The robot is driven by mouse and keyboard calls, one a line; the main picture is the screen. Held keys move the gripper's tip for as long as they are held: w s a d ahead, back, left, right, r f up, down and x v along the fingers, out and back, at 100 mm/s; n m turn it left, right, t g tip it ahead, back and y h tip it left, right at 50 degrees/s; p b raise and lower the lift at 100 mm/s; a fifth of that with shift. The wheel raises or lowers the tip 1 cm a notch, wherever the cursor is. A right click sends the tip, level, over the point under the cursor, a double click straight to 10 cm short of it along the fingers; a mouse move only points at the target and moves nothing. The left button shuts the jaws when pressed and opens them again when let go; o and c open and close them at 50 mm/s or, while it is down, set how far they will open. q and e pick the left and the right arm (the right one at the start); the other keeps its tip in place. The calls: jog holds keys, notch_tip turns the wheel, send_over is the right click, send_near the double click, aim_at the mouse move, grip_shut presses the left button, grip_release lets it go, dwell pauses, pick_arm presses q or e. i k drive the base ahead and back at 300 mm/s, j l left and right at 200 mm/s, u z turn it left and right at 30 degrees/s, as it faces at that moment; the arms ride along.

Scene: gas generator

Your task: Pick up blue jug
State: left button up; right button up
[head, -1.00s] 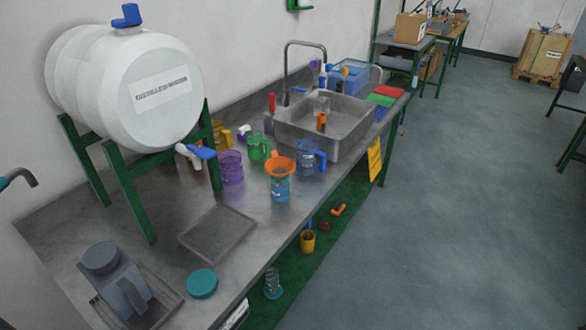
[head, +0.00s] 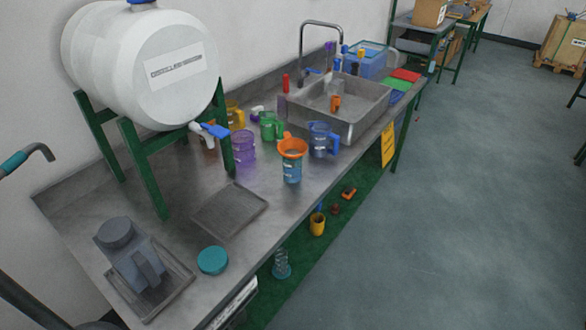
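The blue jug (head: 321,141) stands upright on the steel bench, just in front of the sink. It is translucent, with white markings and a handle on its right side. A clear blue beaker (head: 292,173) with an orange funnel (head: 292,147) on top stands left of it and nearer the front edge. A green jug (head: 268,128) stands to its left, farther back. Neither of my grippers shows in the head view, and nothing holds the jug.
The steel bench (head: 185,258) also bears a purple jug (head: 243,150), a drying tray (head: 229,211), a teal lid (head: 212,260) and a grey container (head: 130,245). A large white tank (head: 145,65) on a green stand is at the left. The floor (head: 460,200) at right is clear.

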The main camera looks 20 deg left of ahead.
aim_at(320, 134)
jog(key=i+z, duration=0.3)
jog(key=i, duration=0.6)
